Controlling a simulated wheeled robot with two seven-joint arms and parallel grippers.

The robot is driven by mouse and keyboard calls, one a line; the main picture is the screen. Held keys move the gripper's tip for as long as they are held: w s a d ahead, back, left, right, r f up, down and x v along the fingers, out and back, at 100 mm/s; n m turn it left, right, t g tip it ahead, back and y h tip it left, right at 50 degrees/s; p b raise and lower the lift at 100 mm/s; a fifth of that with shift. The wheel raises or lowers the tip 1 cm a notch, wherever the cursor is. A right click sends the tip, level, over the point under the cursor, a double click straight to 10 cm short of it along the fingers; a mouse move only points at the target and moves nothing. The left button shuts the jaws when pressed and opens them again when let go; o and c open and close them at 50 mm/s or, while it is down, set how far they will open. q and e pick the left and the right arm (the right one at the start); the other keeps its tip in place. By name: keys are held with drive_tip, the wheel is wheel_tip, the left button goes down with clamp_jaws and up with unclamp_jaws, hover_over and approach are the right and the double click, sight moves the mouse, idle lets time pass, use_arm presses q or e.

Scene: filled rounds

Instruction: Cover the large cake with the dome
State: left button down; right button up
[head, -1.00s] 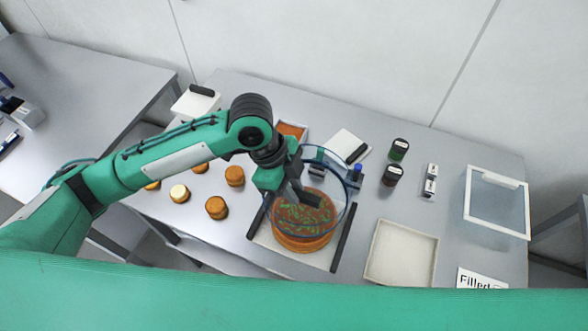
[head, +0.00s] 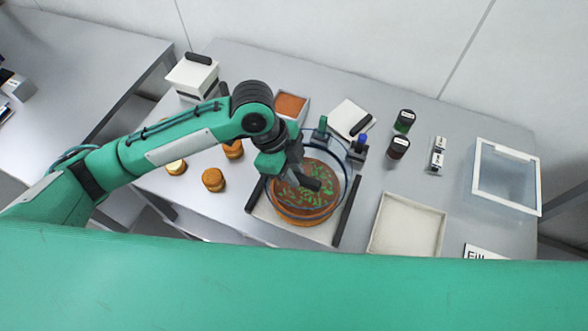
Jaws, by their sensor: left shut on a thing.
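The large cake (head: 312,196) is round and orange-brown with green and red bits on top. It sits on a pale board with dark side bars (head: 347,212) in the middle of the table. My left gripper (head: 308,184) is over the cake and shut on the clear dome (head: 345,165), which has a blue-tinted rim. The dome is around and over the cake in the picture; I cannot tell whether its rim touches the board. The gripper hides part of the cake top. My right gripper is not in view.
Several small round cakes (head: 213,180) stand left of the board. An empty cream tray (head: 407,225) lies to the right, with a clear framed box (head: 505,180) beyond it. Two dark jars (head: 398,147) and a white pad (head: 350,120) are behind.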

use_arm(q)
drive_tip(key=shift+f+b, duration=1.25)
drive_tip(key=shift+f, duration=0.35)
drive_tip(key=shift+f+b, duration=0.8)
drive_tip(key=shift+f, duration=2.1)
drive_tip(key=shift+f, duration=0.2)
drive_tip(key=c, duration=0.8)
unclamp_jaws()
drive_tip(key=shift+o, duration=0.2)
drive_tip(key=shift+r+p, duration=0.1)
drive_tip(key=shift+p, duration=0.25)
